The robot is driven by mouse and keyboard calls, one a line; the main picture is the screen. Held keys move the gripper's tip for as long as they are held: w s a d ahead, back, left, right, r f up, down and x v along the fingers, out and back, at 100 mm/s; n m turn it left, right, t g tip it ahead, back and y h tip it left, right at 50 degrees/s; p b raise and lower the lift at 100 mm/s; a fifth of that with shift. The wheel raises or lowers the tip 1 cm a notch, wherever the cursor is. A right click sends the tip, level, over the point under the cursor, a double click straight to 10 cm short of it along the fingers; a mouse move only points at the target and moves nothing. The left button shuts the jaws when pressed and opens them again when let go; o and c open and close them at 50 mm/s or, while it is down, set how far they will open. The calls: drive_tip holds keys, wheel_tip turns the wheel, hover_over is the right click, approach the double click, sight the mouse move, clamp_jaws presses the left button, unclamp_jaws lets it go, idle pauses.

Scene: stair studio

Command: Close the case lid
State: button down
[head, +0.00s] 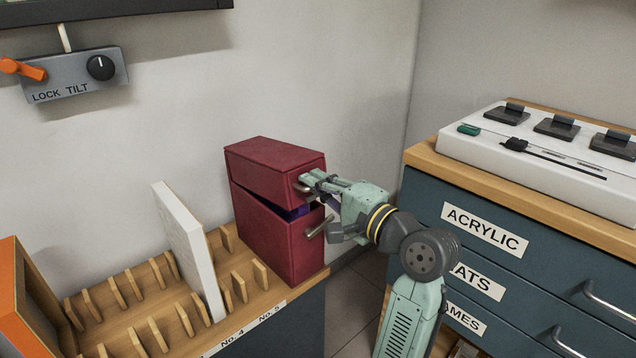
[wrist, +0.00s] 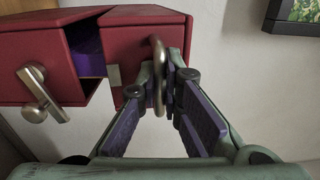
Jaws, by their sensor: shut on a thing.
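A dark red case (head: 272,235) stands on the wooden top at the middle of the head view. Its red lid (head: 270,160) is tilted and slightly raised, with a wedge-shaped gap at the front showing purple lining. My gripper (head: 308,184) is at the lid's right end. In the wrist view my gripper (wrist: 166,85) is shut on a metal loop handle (wrist: 157,60) on the lid (wrist: 130,40). A metal latch (wrist: 43,95) sits on the case body (wrist: 50,60); it also shows below my gripper in the head view (head: 320,228).
A wooden rack (head: 165,300) with several pegs holds a white panel (head: 190,250) left of the case. An orange-edged frame (head: 20,300) stands at far left. A blue drawer cabinet (head: 500,260) with a white device (head: 550,150) stands at right. A lock-tilt box (head: 75,75) hangs on the wall.

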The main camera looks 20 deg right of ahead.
sight(310, 200)
drive_tip(key=shift+t+y, duration=0.4)
drive_tip(key=shift+t, duration=0.5)
drive_tip(key=shift+w+a+f+b, duration=0.1)
drive_tip(key=shift+f+b, duration=1.7)
drive_tip(key=shift+f, duration=0.55)
drive_tip(key=c, duration=2.1)
unclamp_jaws()
drive_tip(key=shift+f, duration=0.1)
drive_tip(key=shift+o, duration=0.4)
wheel_tip(310, 200, up, 10)
drive_tip(key=shift+r, duration=0.1)
drive_tip(key=s+d+r+p, duration=0.1)
drive_tip(key=s+d+p, duration=0.3)
drive_tip(key=s, duration=0.7)
drive_tip(key=shift+s+r, duration=0.25)
drive_tip(key=shift+r, duration=0.1)
drive_tip(key=shift+w+r+p, duration=0.1)
drive_tip(key=shift+p, duration=0.45)
